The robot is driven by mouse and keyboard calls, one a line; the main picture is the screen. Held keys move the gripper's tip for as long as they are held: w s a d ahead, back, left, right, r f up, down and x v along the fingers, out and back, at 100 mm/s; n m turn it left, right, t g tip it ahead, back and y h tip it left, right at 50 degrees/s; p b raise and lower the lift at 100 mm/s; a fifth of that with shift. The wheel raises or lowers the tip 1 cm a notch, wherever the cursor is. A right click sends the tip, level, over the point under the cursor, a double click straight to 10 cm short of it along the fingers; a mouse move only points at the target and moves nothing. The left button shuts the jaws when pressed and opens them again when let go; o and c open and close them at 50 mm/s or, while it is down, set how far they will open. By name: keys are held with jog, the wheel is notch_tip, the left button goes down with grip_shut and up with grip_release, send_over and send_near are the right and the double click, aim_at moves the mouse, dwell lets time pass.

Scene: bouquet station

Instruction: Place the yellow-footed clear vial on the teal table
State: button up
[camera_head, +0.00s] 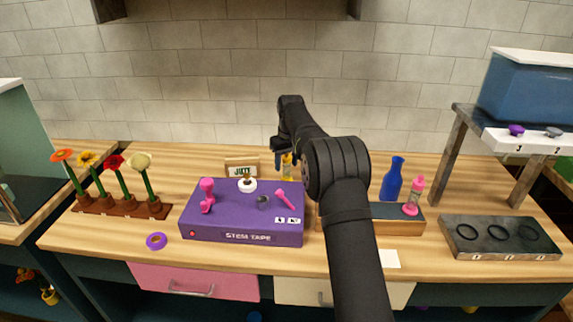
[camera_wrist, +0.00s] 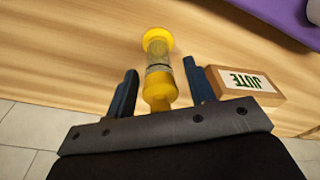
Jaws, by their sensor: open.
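The yellow-footed clear vial (camera_wrist: 158,77) has a clear middle between two yellow ends. My gripper (camera_wrist: 160,68) is open, with one blue-black finger on each side of the vial; a gap shows at both sides. In the head view the vial (camera_head: 287,165) shows as a small yellow piece beneath my gripper (camera_head: 283,156), at the back of the wooden worktop, partly hidden by my arm. No wholly teal table shows clearly; the wood-topped bench (camera_head: 115,221) has a dark teal front.
The JUTE box (camera_wrist: 245,82) stands close beside one finger. The purple STEM TAPE box (camera_head: 240,237) is in front. A blue bottle (camera_head: 392,180) and a pink-footed vial (camera_head: 413,197) are right of my arm. A flower rack (camera_head: 120,207) stands left.

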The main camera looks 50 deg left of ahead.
jog(key=r, duration=0.3)
jog(key=d+r, duration=0.1)
jog(key=r, duration=0.7)
jog(key=shift+s+d+r, duration=0.1)
jog(key=shift+d, duration=0.1)
jog(key=f, duration=0.4)
jog(key=a+f, duration=0.1)
jog(key=f, duration=0.7)
jog(key=shift+a, duration=0.2)
jog(key=shift+r, duration=1.85)
jog(key=shift+f, duration=0.15)
